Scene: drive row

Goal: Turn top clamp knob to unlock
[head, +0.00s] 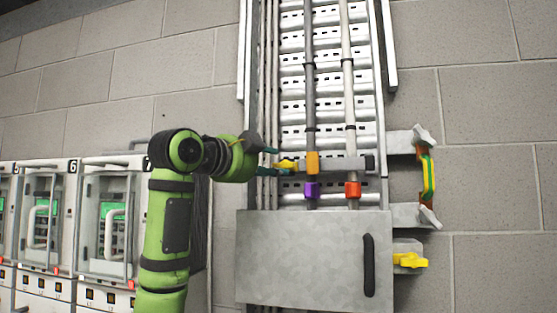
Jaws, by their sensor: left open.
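A grey clamp bar (343,165) crosses two vertical pipes on a slotted metal ladder. At its left end is a yellow knob (287,164). An orange block (313,162) sits on the bar just right of the knob. My left gripper (272,161) comes in from the left and is open, its dark teal fingertips close to the yellow knob. I cannot tell whether they touch it. A grey winged knob (424,134) sits on the upper right bracket, and another (429,217) on the lower one. My right gripper is not in view.
Purple (311,190) and red (352,189) blocks sit on the pipes below the bar. A grey panel (312,258) with a black handle stands below. A green-yellow piece (428,174) spans the right brackets above a yellow handle (410,260). Numbered cabinets (107,220) stand left.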

